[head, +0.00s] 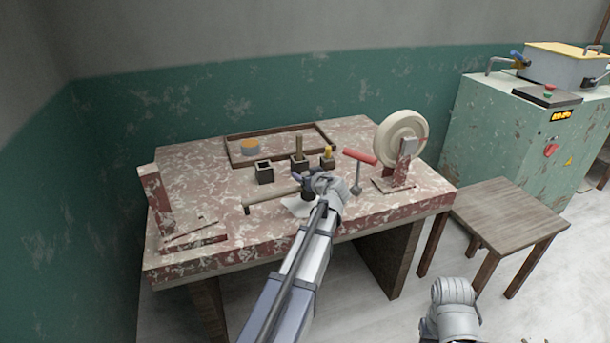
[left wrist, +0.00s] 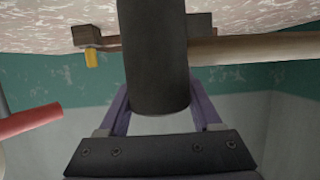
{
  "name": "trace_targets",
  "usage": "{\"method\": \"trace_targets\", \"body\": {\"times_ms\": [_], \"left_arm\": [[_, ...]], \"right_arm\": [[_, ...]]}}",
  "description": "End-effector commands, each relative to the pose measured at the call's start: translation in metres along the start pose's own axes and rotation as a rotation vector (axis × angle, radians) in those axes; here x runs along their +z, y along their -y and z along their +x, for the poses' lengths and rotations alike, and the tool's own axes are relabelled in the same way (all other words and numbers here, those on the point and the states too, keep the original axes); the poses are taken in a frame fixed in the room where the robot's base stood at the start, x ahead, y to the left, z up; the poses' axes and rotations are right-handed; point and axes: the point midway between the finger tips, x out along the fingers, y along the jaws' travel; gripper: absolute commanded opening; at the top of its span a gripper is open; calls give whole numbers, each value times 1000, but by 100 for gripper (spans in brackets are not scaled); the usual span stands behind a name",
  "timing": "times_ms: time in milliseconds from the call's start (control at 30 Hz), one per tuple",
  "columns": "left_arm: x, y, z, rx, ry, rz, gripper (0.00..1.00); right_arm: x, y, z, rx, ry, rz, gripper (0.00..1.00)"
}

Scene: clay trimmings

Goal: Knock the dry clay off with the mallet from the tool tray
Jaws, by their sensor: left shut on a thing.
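The mallet has a dark cylindrical head (left wrist: 155,55) and a long wooden handle (head: 272,199). My left gripper (head: 311,178) is shut on the dark head, its purple fingers on either side in the left wrist view. The head is upright and the handle points left, with a dark piece at its far end. I cannot tell whether the mallet touches the table. I cannot make out dry clay for certain.
The mottled table (head: 200,262) holds small dark boxes (head: 264,172), a red-handled tool (head: 360,156), a cream wheel (head: 402,138) on a stand and an upright block (head: 156,198). A pale patch (head: 297,207) lies under the mallet. A stool (head: 505,212) and green cabinet (head: 510,135) stand right.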

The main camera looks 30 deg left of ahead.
Motion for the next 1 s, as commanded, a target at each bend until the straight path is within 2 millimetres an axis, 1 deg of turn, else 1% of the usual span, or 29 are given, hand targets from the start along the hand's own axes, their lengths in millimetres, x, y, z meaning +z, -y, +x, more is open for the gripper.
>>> {"method": "trace_targets", "body": {"times_ms": [67,300,333,467,567,900,1000], "left_arm": [[5,0,2,0,-1,1,0],[36,0,13,0,-1,1,0],[28,0,10,0,0,1,0],[23,0,8,0,0,1,0],[15,0,5,0,0,1,0],[-22,0,-8,0,-1,1,0],[-30,0,-11,0,-1,1,0]], "right_arm": [[0,0,6,0,0,0,50],[-2,4,38,0,0,0,50],[-2,3,30,0,0,0,50],[-1,2,24,0,0,0,50],[-1,2,16,0,0,0,50],[1,-2,-24,0,0,0,50],[2,-3,-32,0,0,0,50]]}}
